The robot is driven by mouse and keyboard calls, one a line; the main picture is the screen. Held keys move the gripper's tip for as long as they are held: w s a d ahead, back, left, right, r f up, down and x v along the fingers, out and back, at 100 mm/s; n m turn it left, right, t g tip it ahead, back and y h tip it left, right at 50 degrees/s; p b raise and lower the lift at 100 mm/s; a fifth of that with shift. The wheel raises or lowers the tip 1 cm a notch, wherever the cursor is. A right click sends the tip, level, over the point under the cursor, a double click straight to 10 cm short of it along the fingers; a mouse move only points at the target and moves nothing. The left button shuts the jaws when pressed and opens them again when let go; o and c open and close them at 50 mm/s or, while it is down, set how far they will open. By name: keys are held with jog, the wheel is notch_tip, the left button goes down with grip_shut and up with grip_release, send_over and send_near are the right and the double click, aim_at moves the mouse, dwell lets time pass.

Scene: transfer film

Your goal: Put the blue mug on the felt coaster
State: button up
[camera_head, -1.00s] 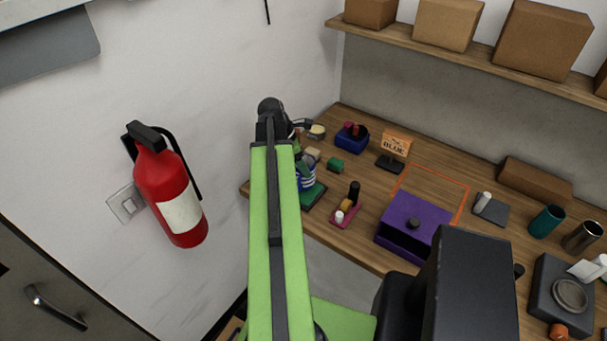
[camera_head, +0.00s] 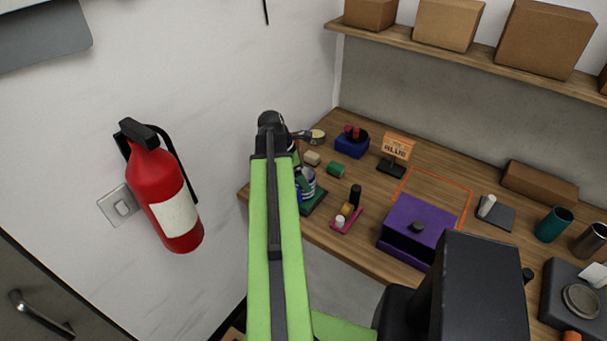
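A mug with blue and white bands (camera_head: 308,184) is partly visible just right of my raised green arm, near the left end of the wooden table. It appears to stand on or right over a dark green flat pad (camera_head: 314,202), which may be the felt coaster; contact cannot be made out. My arm hides the left part of both. My gripper (camera_head: 299,172) is mostly hidden behind the arm, close to the mug. Its fingers and any grip on the mug cannot be made out.
A magenta tray (camera_head: 347,226) with small items and a purple box (camera_head: 417,225) stand right of the mug. A green cylinder (camera_head: 336,169), a blue holder (camera_head: 352,146) and a sign (camera_head: 396,149) stand behind. A fire extinguisher (camera_head: 165,200) hangs on the left wall.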

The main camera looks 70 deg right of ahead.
jog(key=p+v, duration=1.1)
jog(key=v, duration=0.1)
jog(key=shift+r, duration=0.15)
